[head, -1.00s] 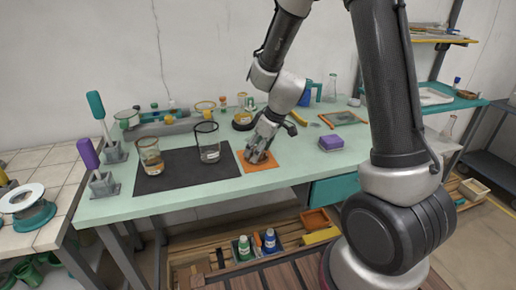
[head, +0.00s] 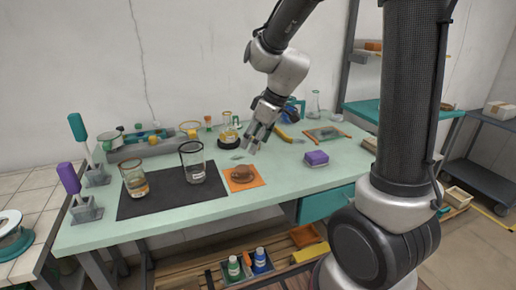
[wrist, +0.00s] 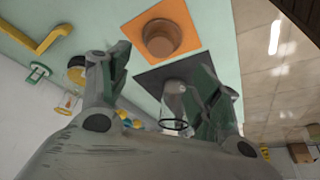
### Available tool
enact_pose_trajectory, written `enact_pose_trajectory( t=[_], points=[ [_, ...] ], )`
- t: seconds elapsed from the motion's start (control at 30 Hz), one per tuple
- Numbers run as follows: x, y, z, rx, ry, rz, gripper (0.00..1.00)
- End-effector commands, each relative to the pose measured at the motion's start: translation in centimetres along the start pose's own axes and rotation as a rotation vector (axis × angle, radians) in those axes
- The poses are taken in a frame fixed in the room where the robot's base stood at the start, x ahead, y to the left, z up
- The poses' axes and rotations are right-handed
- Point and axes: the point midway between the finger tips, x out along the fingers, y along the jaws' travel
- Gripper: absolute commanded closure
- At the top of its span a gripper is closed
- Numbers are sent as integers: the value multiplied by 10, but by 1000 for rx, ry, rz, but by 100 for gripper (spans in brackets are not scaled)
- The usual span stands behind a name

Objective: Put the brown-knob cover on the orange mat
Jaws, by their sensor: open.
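The brown-knob cover (head: 242,174) rests on the orange mat (head: 258,183) on the green table. In the wrist view the cover (wrist: 161,38) shows as a round brown piece inside the edges of the orange mat (wrist: 188,17). My gripper (head: 252,147) is open and empty, above and a little behind the mat, apart from the cover. In the wrist view the fingers of my gripper (wrist: 160,80) are spread wide with nothing between them.
A black mat (head: 166,190) left of the orange one holds two glass beakers (head: 193,163). A purple block (head: 316,158) lies to the right. A flask (head: 228,130) on a dark base and a yellow-handled tool (head: 287,135) stand behind.

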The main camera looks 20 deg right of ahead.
Motion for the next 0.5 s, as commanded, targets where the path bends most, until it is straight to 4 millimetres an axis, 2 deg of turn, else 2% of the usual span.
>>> enact_pose_trajectory(
  t=[0.17, 0.23, 0.37, 0.5],
  points=[
    [-9, -1, 2, 9, 1, 3, 37],
    [-23, -4, 8, 37, 2, 13, 37],
    [-72, -17, 37, 157, -1, 50, 37],
    [-129, -39, 88, 343, -13, 121, 37]
  ],
)
